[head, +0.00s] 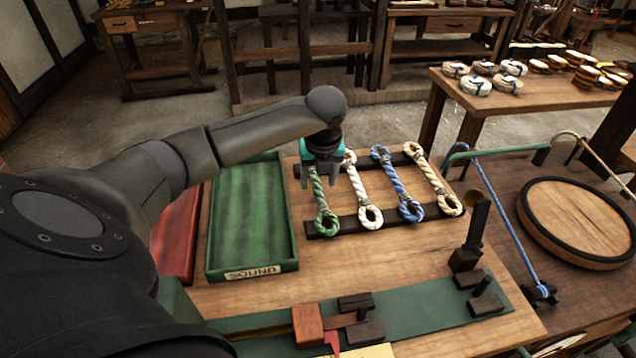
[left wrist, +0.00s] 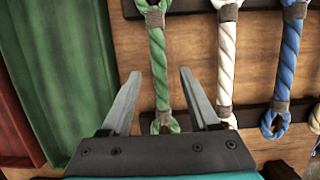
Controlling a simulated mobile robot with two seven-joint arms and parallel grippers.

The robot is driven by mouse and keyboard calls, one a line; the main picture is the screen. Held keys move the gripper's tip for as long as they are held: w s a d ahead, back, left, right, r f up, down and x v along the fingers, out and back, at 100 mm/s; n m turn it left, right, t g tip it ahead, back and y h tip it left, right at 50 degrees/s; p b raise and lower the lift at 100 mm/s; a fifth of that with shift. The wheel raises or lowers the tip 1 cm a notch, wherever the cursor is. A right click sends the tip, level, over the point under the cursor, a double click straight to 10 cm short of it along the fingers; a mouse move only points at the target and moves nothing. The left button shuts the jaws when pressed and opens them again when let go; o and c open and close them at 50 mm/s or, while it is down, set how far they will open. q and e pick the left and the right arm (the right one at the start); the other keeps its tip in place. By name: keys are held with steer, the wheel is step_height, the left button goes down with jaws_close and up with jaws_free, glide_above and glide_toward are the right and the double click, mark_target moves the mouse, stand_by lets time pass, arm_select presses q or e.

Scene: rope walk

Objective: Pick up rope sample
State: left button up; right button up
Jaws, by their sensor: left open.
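Several rope samples with looped ends lie side by side across two dark bars on the wooden table. The green rope sample (head: 324,218) is leftmost, then a white one (head: 367,208), a blue one (head: 402,193) and a cream one (head: 434,182) with coloured flecks. My left gripper (head: 320,183) is over the green sample, hiding its upper part in the head view. In the left wrist view the gripper (left wrist: 160,92) is open, with the green rope (left wrist: 158,70) showing between its fingers. I cannot tell whether the fingers touch it. My right gripper is not in view.
A green tray (head: 288,232) marked SOUND stands left of the samples, with a red tray (head: 178,238) beyond it. A green strip with dark blocks (head: 356,303) lies at the front. A post (head: 470,240) and a round wooden board (head: 578,220) are at right.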

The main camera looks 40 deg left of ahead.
arm_select(q)
steer(key=shift+x, duration=0.8)
steer(key=shift+c, duration=0.3)
jaws_close()
